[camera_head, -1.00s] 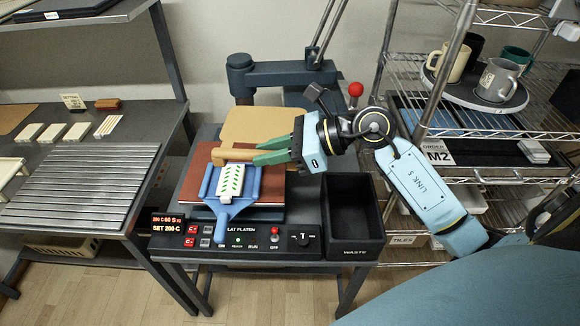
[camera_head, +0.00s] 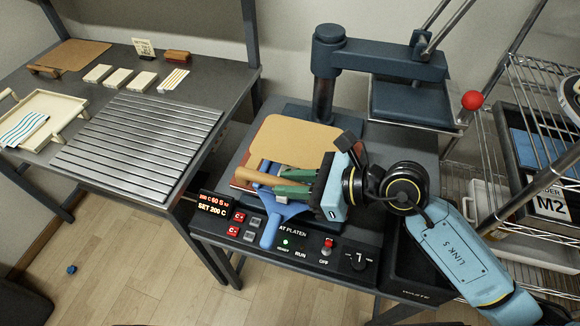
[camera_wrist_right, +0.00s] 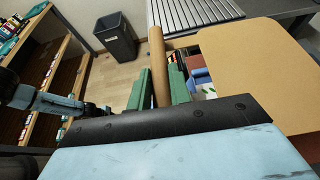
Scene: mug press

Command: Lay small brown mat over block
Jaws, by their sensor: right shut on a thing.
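My right gripper (camera_head: 300,184) is shut on a light-brown wooden bar (camera_head: 254,174) over the press. The bar also shows between the green fingers in the right wrist view (camera_wrist_right: 158,65). A small tan-brown mat (camera_head: 292,140) is just behind the bar, and it fills the right of the wrist view (camera_wrist_right: 255,65). I cannot tell whether the bar is joined to it. The white block with green leaf marks (camera_wrist_right: 207,88) is in the blue cradle (camera_head: 270,232), partly hidden by my fingers and the bar. The mat is beside the block, not over it. My left gripper is not in view.
The press head (camera_head: 410,100) is swung aside behind. A red-brown sheet (camera_head: 244,182) lies under the cradle, and a black waste bin (camera_head: 425,270) is at right. The left table holds several pale blocks (camera_head: 118,78), a ribbed plate (camera_head: 140,147), a tray (camera_head: 62,108) and another brown mat (camera_head: 80,54).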

